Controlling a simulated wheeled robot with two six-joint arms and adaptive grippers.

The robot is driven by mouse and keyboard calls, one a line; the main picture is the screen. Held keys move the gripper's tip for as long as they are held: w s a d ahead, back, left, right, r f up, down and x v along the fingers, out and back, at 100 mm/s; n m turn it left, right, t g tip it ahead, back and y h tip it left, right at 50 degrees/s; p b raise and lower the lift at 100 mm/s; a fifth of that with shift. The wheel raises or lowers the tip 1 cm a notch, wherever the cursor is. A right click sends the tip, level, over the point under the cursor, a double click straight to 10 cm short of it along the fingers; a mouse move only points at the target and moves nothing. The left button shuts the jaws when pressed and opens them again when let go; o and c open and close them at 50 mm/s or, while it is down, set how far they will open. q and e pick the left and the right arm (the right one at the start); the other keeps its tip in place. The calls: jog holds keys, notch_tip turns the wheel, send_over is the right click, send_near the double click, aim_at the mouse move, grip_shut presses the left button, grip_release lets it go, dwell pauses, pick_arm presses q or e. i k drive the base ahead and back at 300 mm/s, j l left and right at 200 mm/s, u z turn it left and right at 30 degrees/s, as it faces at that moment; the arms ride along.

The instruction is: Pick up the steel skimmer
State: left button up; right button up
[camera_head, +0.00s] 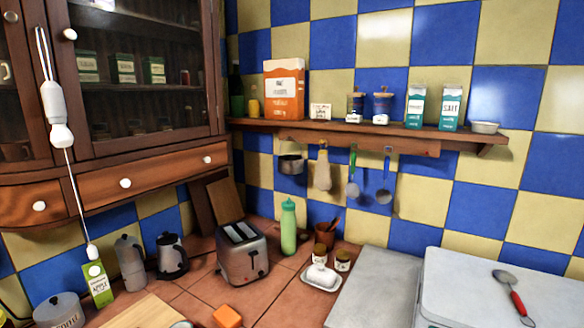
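Several utensils with grey metal heads are in view, and I cannot tell for certain which is the steel skimmer. A blue-handled one with a round grey head (384,196) hangs from the wooden rail under the shelf. A green-handled one with a grey head (352,189) hangs to its left. A red-handled utensil with a grey oval head (504,277) lies on the white surface at the right. Whether any head has holes is too small to tell. Neither of my grippers is in view.
A small pot (291,165) hangs left of the utensils. The white surface (460,285) is otherwise clear. A white corded thing (54,102) hangs at left.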

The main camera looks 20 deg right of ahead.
aim_at(506, 277)
jog(key=z, duration=2.05)
jog(key=i+l+u, duration=0.15)
jog(key=l+u, duration=0.15)
